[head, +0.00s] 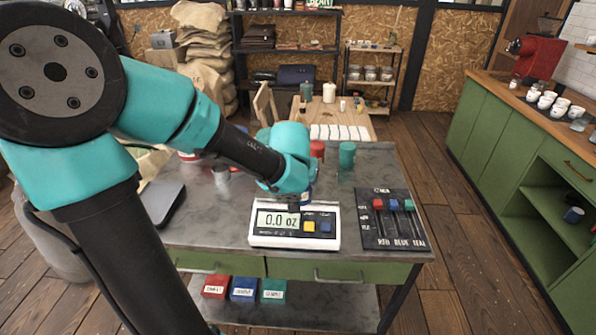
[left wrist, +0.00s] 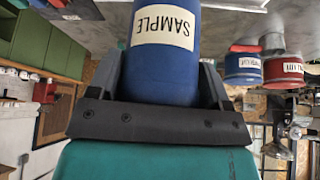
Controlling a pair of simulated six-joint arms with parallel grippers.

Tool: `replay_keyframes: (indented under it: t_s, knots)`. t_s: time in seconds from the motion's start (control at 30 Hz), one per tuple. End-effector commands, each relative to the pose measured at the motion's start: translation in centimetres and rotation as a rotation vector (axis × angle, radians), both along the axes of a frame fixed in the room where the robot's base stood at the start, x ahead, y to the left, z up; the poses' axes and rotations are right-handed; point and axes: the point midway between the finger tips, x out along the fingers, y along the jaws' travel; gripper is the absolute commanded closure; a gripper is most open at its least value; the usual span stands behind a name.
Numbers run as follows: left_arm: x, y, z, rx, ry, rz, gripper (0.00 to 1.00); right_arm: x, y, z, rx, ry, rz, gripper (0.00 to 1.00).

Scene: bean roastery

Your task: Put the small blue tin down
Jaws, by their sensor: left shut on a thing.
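The small blue tin (left wrist: 165,65) has a white label reading SAMPLE and fills the middle of the left wrist view. My left gripper (left wrist: 160,84) is shut on it, with one dark finger on each side. In the head view my left gripper (head: 298,199) is over the back of the white scale (head: 262,238), and my wrist hides most of the tin. The scale's display reads 0.0 oz. I cannot tell how far the tin is above the surface. My right gripper is in neither view.
Red (head: 216,286), blue (head: 243,288) and teal (head: 273,290) boxes sit on the lower shelf.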

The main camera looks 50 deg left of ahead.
Motion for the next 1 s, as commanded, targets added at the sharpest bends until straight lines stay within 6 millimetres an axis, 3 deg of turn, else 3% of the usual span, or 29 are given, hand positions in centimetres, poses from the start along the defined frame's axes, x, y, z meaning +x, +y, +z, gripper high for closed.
replay_keyframes:
  t_s: [0.63,0.8,1.0]
  knots:
    - [8.6,9.8,-1.3,-0.001,-0.002,0.003,0.54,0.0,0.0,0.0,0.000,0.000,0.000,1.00]
    - [9.7,11.1,-1.4,0.000,-0.001,0.002,0.54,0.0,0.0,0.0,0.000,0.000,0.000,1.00]
    - [9.8,11.2,-1.4,0.001,-0.001,0.000,0.54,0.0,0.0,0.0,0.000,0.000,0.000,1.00]
